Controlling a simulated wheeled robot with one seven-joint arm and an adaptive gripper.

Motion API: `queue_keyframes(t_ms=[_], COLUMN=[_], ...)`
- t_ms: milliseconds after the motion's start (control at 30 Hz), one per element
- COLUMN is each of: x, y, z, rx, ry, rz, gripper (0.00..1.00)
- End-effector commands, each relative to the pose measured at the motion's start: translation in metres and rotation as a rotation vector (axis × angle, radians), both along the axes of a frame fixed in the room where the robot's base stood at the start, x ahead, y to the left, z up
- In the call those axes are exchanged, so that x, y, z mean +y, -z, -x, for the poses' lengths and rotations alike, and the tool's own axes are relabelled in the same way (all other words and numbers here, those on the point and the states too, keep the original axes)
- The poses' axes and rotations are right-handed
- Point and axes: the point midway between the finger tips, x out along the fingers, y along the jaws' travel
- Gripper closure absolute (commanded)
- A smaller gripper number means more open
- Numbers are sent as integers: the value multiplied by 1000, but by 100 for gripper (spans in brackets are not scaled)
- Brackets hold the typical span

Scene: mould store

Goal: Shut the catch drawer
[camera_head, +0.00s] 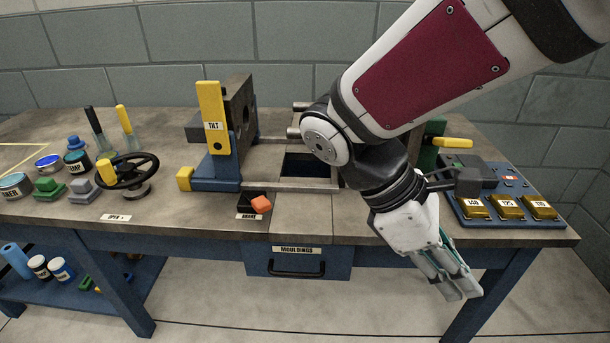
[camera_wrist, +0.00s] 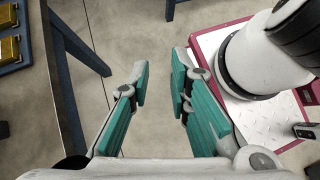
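The catch drawer (camera_head: 265,262) is a blue front labelled MOULDINGS with a black bar handle (camera_head: 297,274), under the front edge of the bench. No inside of the drawer shows, and it looks close against the bench; I cannot tell whether a small gap is left. My gripper (camera_head: 460,285) hangs to the right of the drawer, in front of the bench edge, pointing down and apart from the drawer. In the wrist view its two teal-padded fingers (camera_wrist: 160,88) stand apart with only floor between them. The drawer does not show in the wrist view.
A blue bench leg (camera_head: 500,300) stands near my gripper. Floor below the drawer is clear.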

Motion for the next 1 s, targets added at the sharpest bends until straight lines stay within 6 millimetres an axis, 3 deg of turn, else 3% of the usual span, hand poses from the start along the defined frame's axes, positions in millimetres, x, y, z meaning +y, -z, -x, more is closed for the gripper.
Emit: queue_keyframes(t_ms=[200,500,733,1000], x=[42,122,191,254], y=[25,81,143,224], z=[-47,-87,-91,-67], rx=[248,580,833,1090], ry=[-390,-876,-1198,-1468], rz=[202,530,840,1242], gripper=[82,82,82,82])
